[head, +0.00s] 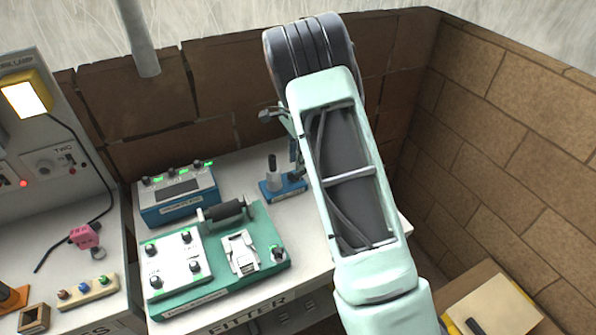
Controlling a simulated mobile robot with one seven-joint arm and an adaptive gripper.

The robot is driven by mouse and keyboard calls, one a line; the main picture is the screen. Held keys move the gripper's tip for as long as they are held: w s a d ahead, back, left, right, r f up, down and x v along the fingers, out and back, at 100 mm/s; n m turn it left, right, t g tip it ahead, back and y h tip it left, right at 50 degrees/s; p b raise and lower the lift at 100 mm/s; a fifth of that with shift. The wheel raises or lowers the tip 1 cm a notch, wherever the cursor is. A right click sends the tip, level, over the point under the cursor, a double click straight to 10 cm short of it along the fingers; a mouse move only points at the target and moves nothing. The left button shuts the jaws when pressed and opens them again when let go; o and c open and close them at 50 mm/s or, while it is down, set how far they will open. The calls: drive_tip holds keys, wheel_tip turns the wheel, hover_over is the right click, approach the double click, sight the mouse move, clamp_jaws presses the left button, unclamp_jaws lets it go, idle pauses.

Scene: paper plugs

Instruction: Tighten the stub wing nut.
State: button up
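No wing nut can be made out with certainty. A small blue block (268,194) on the white bench carries an upright grey cylinder (274,181) with a dark post on top. My arm reaches over the bench just right of this block and hides part of it. My gripper is mostly hidden behind the arm. Only some small dark and pale green parts of it (283,122) show at the arm's left edge, above and slightly right of the post. Its fingertips and any contact with the block cannot be seen.
A green board (272,222) with a white knob panel (180,268) and a black roller (226,210) stands left of my arm. A blue box (180,208) with green lights is behind it. Brick walls close the back and right. A cardboard box (505,312) is at lower right.

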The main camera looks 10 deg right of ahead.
sight(297, 174)
drive_tip(key=shift+f+b, duration=1)
drive_tip(key=shift+f, duration=0.9)
drive_tip(key=shift+c, duration=0.5)
clamp_jaws()
drive_tip(key=shift+m+p, duration=0.5)
drive_tip(key=shift+m, duration=1.3)
